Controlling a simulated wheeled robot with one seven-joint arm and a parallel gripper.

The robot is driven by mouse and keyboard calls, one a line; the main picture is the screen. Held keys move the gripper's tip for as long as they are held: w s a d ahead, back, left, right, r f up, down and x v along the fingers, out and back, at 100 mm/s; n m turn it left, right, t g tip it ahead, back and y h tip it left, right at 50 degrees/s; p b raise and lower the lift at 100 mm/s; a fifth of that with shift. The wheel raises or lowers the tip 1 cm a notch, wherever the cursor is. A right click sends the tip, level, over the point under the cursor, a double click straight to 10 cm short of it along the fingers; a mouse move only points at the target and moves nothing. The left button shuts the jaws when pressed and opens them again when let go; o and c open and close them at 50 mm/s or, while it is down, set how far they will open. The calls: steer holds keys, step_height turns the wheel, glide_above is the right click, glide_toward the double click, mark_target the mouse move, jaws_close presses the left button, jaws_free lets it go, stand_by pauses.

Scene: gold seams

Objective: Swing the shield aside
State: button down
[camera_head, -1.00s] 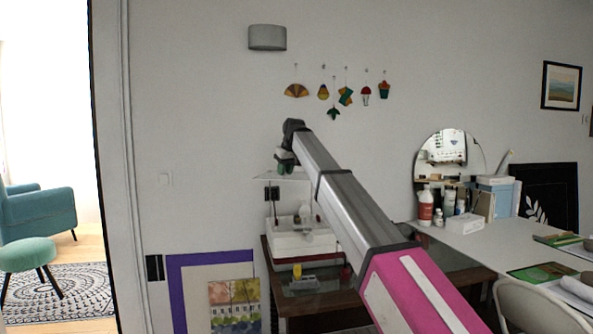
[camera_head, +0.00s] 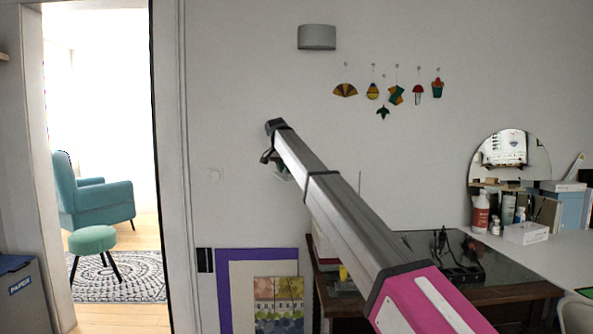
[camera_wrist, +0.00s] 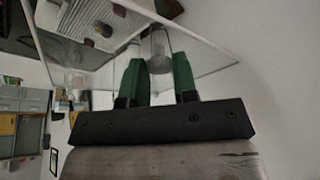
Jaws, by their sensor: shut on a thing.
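The shield (camera_wrist: 205,58) is a clear flat panel in the wrist view, with its edges running across the top of the picture. In the head view my gripper (camera_head: 270,158) is at the far end of my arm, in front of the wall and left of the dark table. Only a small clear part of the shield (camera_head: 284,177) shows there; my arm hides much of what lies behind it.
The dark table (camera_head: 500,292) carries dark equipment (camera_head: 455,262). A purple-framed picture (camera_head: 265,254) leans below my gripper. A doorway with a teal armchair (camera_head: 105,200) is at the left. A white counter (camera_head: 535,252) with bottles and boxes is at the right.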

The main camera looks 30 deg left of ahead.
mark_target(277, 175)
steer(key=shift+w+a+m+h, duration=0.15)
steer(key=shift+w+a+m, duration=0.25)
steer(key=shift+a, duration=0.35)
steer(key=shift+w+a+m+h, duration=0.2)
steer(key=shift+a+m, duration=0.25)
steer(key=shift+a, duration=0.35)
steer(key=shift+w+a+m+h, duration=0.2)
steer(key=shift+a+m, duration=0.25)
steer(key=shift+a, duration=0.3)
steer(key=c, duration=0.9)
jaws_free()
steer(key=shift+r, duration=0.1)
steer(key=v, duration=1)
steer(key=shift+r, duration=0.3)
